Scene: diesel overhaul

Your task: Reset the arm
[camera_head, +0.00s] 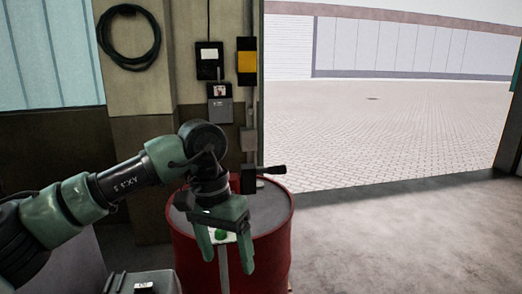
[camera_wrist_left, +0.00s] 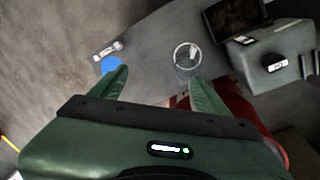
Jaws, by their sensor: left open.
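My left arm comes in from the left in the head view. Its gripper (camera_head: 227,262) points downward in front of and over a red drum (camera_head: 188,250), with its two green fingers spread apart and nothing seen held between them. My right arm and gripper are not in view.
A coiled black hose (camera_head: 128,38) hangs on the wall. Open floor (camera_head: 400,240) lies at right.

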